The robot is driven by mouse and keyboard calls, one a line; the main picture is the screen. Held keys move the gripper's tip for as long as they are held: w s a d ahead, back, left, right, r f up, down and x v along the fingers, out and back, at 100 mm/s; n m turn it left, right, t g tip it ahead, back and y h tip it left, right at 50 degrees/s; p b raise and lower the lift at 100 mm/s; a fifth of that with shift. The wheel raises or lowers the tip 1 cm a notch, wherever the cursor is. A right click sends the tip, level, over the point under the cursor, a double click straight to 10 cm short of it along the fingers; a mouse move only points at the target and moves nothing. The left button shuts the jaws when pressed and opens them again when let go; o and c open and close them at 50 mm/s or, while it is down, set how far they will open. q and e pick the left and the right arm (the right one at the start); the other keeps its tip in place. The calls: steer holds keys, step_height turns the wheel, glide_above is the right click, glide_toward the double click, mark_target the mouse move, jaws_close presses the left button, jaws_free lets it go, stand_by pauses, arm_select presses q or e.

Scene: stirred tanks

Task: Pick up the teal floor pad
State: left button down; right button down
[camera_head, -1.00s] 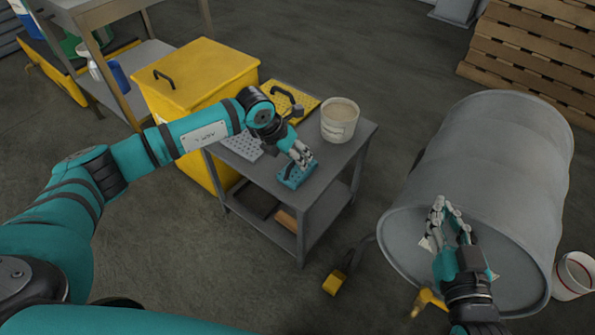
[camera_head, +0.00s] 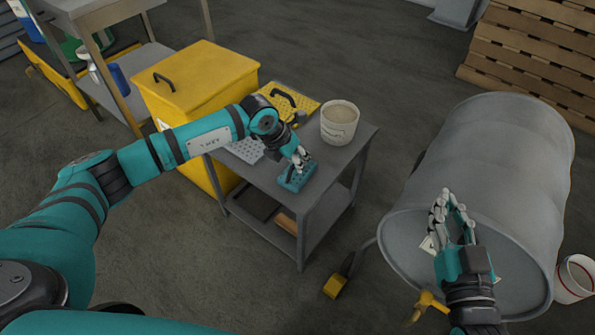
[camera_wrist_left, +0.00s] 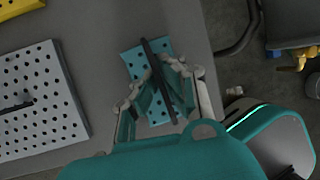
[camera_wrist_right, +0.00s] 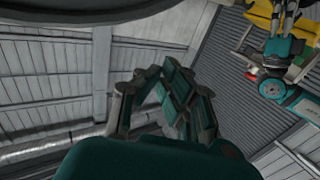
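The teal floor pad (camera_head: 296,180) is a small perforated plate with a black bar handle. It lies near the front edge of the small grey table (camera_head: 330,172). The pad also shows in the left wrist view (camera_wrist_left: 132,62), with its handle running diagonally. My left gripper (camera_head: 300,158) is directly over the pad, pointing down. In the left wrist view its fingers are parted, one on each side of the handle; contact is not clear. My right gripper (camera_head: 447,195) is empty in front of the grey drum, with its fingers slightly parted.
A grey perforated pad (camera_head: 244,149), a yellow perforated pad (camera_head: 296,103) and a white bucket (camera_head: 339,120) share the tabletop. A yellow bin (camera_head: 200,80) stands to the left. A large grey drum (camera_head: 500,160) lies to the right. Open floor separates table and drum.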

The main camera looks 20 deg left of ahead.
arm_select(q)
steer(key=shift+r, duration=0.15)
